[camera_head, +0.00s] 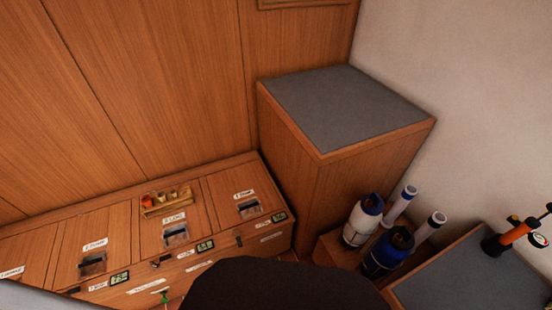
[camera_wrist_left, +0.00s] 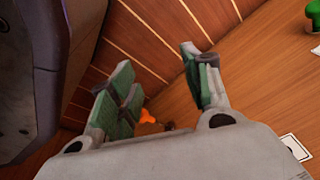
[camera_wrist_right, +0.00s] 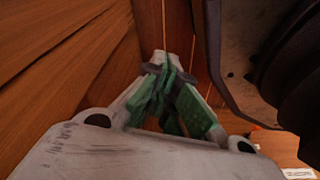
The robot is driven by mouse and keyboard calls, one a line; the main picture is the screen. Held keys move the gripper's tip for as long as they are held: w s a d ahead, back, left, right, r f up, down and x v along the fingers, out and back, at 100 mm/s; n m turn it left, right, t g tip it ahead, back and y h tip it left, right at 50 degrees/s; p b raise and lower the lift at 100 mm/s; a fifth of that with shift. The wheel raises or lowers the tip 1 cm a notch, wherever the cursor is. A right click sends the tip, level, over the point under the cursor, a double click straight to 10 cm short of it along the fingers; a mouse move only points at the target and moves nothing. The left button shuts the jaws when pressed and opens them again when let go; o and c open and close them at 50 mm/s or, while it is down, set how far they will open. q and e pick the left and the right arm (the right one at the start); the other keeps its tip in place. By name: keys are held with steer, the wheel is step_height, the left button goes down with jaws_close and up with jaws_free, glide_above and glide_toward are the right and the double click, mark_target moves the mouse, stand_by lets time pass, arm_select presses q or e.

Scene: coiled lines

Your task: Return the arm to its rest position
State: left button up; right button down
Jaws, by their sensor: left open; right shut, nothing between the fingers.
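My left gripper (camera_wrist_left: 160,95) shows in the left wrist view with its two green-padded fingers spread apart and nothing between them. Wood panelling and a wooden surface lie beyond it. My right gripper (camera_wrist_right: 168,90) shows in the right wrist view with its green-padded fingers together and nothing held. Wood panels surround it in that view. Neither gripper can be made out in the head view, where a dark rounded shape covers the bottom middle.
A low wooden cabinet (camera_head: 122,218) with labelled lids runs along the left, with a small tray of pots (camera_head: 166,201) on it. A taller grey-topped box (camera_head: 345,105) stands in the corner. Bottles (camera_head: 363,219) and a grey-topped bench (camera_head: 470,275) with an orange pump (camera_head: 520,233) are at right.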

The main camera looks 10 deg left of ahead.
arm_select(q)
steer(key=s+a+r+m+p, duration=0.1)
steer(key=s+r+p, duration=0.1)
steer(key=s+p, duration=0.2)
steer(key=s+a+r+m+p, duration=0.1)
steer(key=s+p, duration=0.3)
steer(key=s, duration=0.4)
steer(key=shift+s+a+r+m+g+p, duration=0.3)
steer(key=shift+a+r+m+p, duration=0.1)
steer(key=shift+a+m, duration=0.15)
arm_select(e)
steer(key=s+d+f, duration=0.1)
steer(key=s+d, duration=0.3)
steer(key=s, duration=0.3)
steer(key=s+d+f+g+h, duration=0.1)
steer(key=s+d, duration=0.4)
steer(key=s, duration=0.3)
steer(key=shift+f, duration=0.4)
